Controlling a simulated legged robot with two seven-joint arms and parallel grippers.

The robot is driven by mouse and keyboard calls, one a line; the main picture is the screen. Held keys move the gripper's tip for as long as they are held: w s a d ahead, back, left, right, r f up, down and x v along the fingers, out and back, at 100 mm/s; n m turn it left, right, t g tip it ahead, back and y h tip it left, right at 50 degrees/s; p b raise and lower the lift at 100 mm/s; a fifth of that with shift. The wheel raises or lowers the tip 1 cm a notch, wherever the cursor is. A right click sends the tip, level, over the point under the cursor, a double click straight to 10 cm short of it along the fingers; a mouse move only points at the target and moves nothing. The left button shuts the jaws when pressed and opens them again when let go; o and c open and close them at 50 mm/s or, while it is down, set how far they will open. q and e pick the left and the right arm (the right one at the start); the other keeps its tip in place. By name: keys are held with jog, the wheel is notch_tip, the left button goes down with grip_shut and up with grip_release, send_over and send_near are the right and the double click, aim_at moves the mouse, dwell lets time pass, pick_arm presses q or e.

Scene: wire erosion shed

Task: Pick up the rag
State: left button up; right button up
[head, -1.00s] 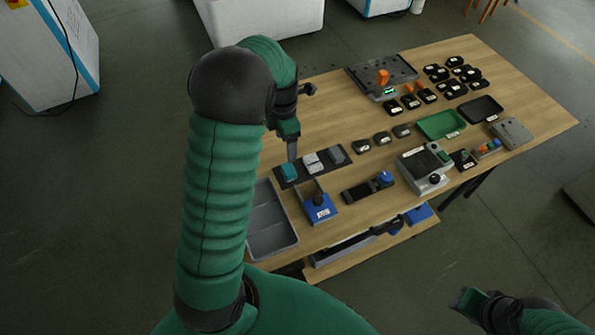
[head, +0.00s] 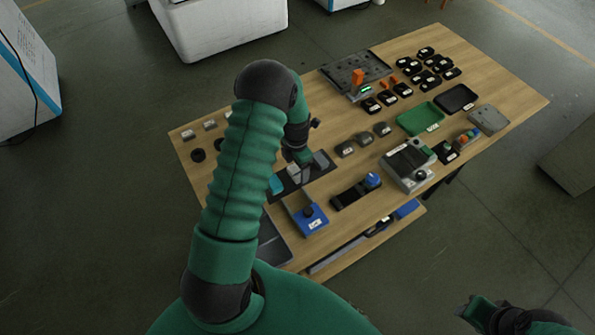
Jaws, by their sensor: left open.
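Three small folded cloth-like pieces lie in a row on a dark mat (head: 284,196): a teal one (head: 276,184), a white one (head: 295,174) and a grey one (head: 321,160). I cannot tell for sure which is the rag. My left gripper (head: 301,164) is open, low over the far side of this row, near the white and grey pieces. It partly hides them, and I cannot tell whether it touches any. My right gripper (head: 468,305) is at the lower right, off the table and far from the row; its jaws are unclear.
A grey bin (head: 272,246) is partly behind my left arm.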

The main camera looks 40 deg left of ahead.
aim_at(298, 170)
pick_arm(q)
jog(key=shift+a+f, duration=0.3)
jog(key=shift+f, duration=0.2)
jog(key=shift+d+r, duration=0.1)
jog(key=shift+d, duration=0.1)
jog(key=shift+d+r, duration=0.2)
jog(key=shift+d, duration=0.35)
jog(key=c, duration=0.4)
jog(key=shift+d, duration=0.1)
jog(key=c, duration=0.5)
jog(key=shift+c, duration=1.1)
jog(key=shift+a, duration=0.55)
jog(key=shift+d+r, duration=0.1)
jog(key=shift+r, duration=0.4)
notch_tip(298, 170, up, 2)
jog(key=shift+w+d+r, duration=0.1)
jog(key=shift+d+r, duration=0.05)
jog(key=shift+r, duration=0.05)
jog(key=d, duration=0.5)
jog(key=d+r+b, duration=0.1)
jog(key=d, duration=1)
jog(key=shift+w+d+r+b, duration=0.1)
jog(key=shift+w+r+b, duration=0.2)
pick_arm(e)
jog(key=shift+d+f, duration=0.15)
jog(key=shift+f, duration=0.65)
